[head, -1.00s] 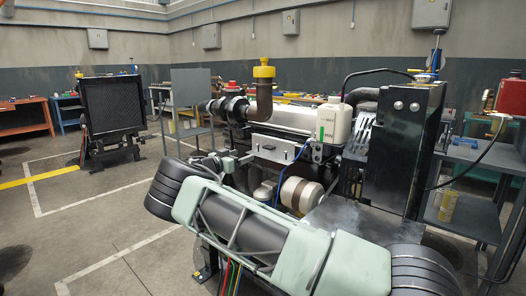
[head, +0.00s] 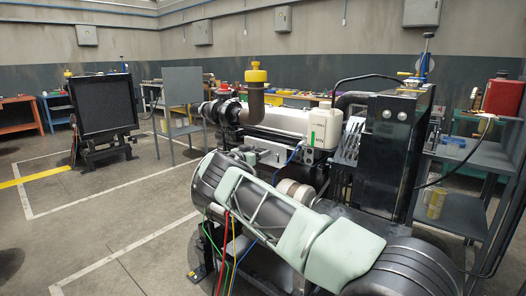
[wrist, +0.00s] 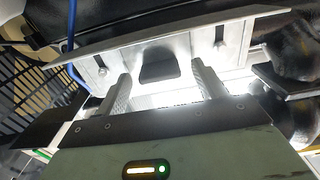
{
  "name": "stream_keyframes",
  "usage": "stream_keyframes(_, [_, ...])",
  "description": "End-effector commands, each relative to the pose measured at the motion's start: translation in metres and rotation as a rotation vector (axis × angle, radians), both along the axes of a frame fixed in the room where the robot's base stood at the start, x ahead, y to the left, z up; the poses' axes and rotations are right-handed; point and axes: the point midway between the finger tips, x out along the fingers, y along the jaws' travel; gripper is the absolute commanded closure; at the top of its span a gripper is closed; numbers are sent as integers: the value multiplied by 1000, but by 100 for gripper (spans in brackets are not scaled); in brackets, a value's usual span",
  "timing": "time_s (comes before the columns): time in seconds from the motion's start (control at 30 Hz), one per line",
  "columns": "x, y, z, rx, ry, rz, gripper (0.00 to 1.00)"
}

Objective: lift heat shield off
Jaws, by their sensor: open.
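The heat shield is a pale metal plate (head: 270,152) on the near side of the engine, below a long bright metal cover. In the wrist view the heat shield (wrist: 100,65) spans the upper part, with bent edges, slots with bolts near both ends and a dark tab or opening in the middle. My gripper (wrist: 161,72) is open, its two ridged fingers apart and pointing at the shield, one on each side of the dark middle. Nothing is between the fingers. Whether the fingertips touch the shield I cannot tell.
A white bottle (head: 324,127) stands right of the shield, with a blue cable near it. A yellow-capped pipe (head: 256,88) rises behind. A tall black housing (head: 393,150) stands at the right. A radiator (head: 102,105) stands at the left, with open floor before it.

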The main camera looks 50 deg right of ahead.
Motion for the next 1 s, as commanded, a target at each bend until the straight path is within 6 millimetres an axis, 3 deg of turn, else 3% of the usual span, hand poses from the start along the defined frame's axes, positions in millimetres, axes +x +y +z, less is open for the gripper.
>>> stream_keyframes(0.3, [1, -5, -1, 1, 0, 0, 33])
stream_keyframes(0.5, [0, -5, -1, 1, 0, 0, 88])
stream_keyframes(0.57, [1, -5, 1, -1, -1, 0, 100])
stream_keyframes(1.0, [2, -6, 7, -2, -3, 0, 100])
